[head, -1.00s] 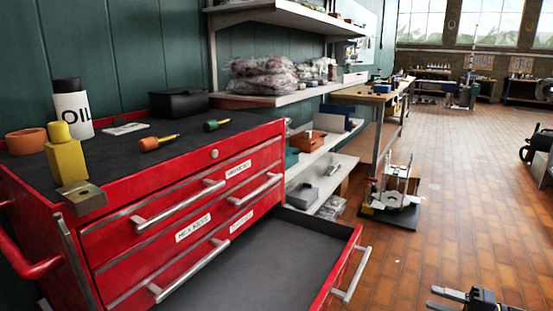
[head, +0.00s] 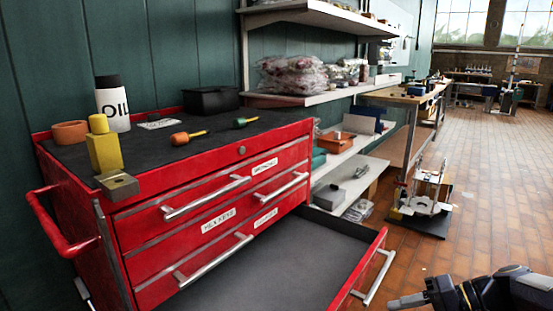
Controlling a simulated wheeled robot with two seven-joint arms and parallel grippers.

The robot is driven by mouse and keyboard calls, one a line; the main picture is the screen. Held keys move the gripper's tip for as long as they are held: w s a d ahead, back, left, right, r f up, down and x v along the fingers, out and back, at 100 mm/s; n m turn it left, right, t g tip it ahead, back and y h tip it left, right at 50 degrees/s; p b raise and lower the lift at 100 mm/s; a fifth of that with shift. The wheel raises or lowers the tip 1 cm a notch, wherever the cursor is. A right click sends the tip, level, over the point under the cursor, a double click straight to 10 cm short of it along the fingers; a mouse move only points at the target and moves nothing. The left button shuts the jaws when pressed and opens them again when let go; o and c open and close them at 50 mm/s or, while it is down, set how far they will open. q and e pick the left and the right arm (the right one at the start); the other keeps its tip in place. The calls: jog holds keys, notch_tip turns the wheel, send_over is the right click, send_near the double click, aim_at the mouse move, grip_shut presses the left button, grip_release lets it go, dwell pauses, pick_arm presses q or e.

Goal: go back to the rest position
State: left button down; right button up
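My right gripper (head: 407,302) shows at the bottom right, to the right of the open drawer and apart from it. Its arm comes in from the right edge. The lower edge of the picture cuts it, so its opening cannot be told; no held object shows. My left gripper is not in view. The red tool cabinet (head: 215,180) stands at the left with its bottom drawer (head: 280,262) pulled out. The visible part of that drawer is empty.
On the cabinet top are an oil bottle (head: 113,103), a yellow bottle (head: 104,150), an orange ring (head: 70,132), a black box (head: 211,99) and two screwdrivers. A metal fixture (head: 428,203) stands on the floor beyond the drawer.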

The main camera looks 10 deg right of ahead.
jog(key=s+a+f+n+h, duration=0.2)
jog(key=s+a+n+h, duration=0.4)
jog(key=s+a, duration=0.8)
notch_tip(320, 180, up, 31)
jog(key=m+h+p, duration=0.1)
jog(key=p, duration=3)
jog(key=shift+s+d, duration=0.15)
jog(key=shift+s, duration=0.05)
